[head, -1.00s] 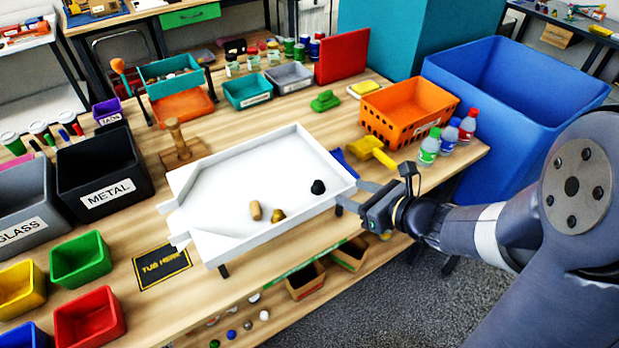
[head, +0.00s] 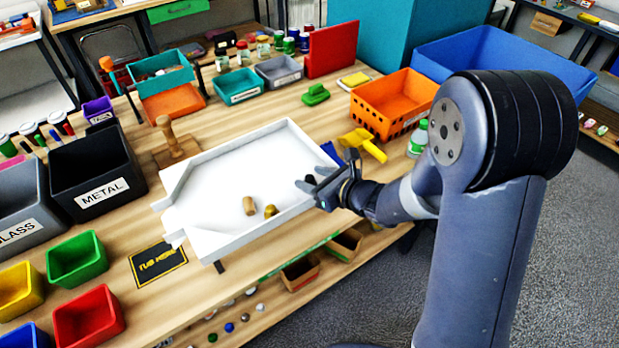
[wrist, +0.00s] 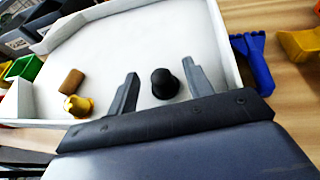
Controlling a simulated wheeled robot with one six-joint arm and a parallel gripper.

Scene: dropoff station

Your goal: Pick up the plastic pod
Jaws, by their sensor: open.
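A black pod (wrist: 165,84), which looks like the plastic pod, sits on the white floor of the tray (head: 205,242). In the wrist view it shows between the two fingers of my gripper (wrist: 160,68), with gaps on both sides. My gripper is open and holds nothing. A gold pod (head: 271,211) and a brown cork-like piece (head: 249,206) lie close together to the left; the gold one (wrist: 77,105) also shows in the wrist view.
The tray's raised right wall (wrist: 222,45) runs close to my gripper. A blue tool (wrist: 252,62) and a yellow scoop (head: 363,143) lie outside it. An orange crate (head: 392,103) and a green-labelled bottle (head: 418,138) stand farther right. The tray's middle is clear.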

